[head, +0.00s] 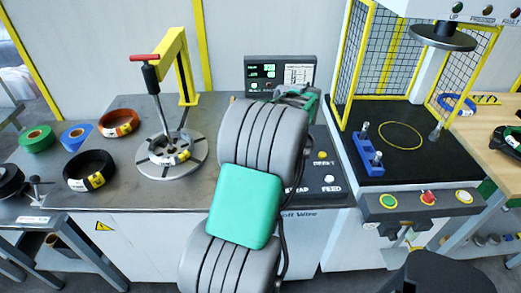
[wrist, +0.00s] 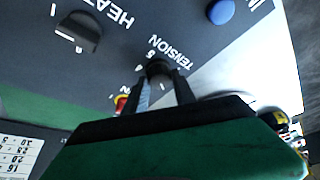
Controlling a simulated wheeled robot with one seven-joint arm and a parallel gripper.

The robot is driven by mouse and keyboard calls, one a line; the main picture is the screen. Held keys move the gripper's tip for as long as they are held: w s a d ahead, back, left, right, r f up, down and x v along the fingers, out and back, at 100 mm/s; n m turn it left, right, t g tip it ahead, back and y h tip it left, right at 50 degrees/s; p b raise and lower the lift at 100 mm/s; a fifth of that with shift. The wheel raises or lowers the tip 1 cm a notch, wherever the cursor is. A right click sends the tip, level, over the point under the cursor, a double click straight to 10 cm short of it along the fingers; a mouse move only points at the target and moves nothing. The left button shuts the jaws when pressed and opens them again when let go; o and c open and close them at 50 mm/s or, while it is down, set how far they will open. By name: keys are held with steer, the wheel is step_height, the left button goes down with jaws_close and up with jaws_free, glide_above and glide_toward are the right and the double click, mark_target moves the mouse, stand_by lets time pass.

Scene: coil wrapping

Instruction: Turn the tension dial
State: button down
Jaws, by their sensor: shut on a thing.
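The tension dial (wrist: 158,68) is a small black knob beside the word TENSION and a number scale on a dark panel in the wrist view. My gripper (wrist: 163,84) has its two dark fingers on either side of the knob and is shut on it. The exact pointer setting is too small and dark to read. In the head view my grey arm with its green cover hides the dial and the fingertips.
A black heat knob (wrist: 78,32), a blue button (wrist: 221,11) and a red part (wrist: 121,102) are near the dial. A display (head: 280,72) stands behind. A turntable (head: 170,156) and several coils lie left; a caged press (head: 403,140) stands right.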

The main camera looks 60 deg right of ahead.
stand_by(0.4)
steer(key=c, duration=1)
jaws_free()
steer(key=shift+c, duration=0.2)
steer(key=v, duration=0.7)
steer(key=shift+r, duration=0.4)
steer(key=shift+s, duration=0.15)
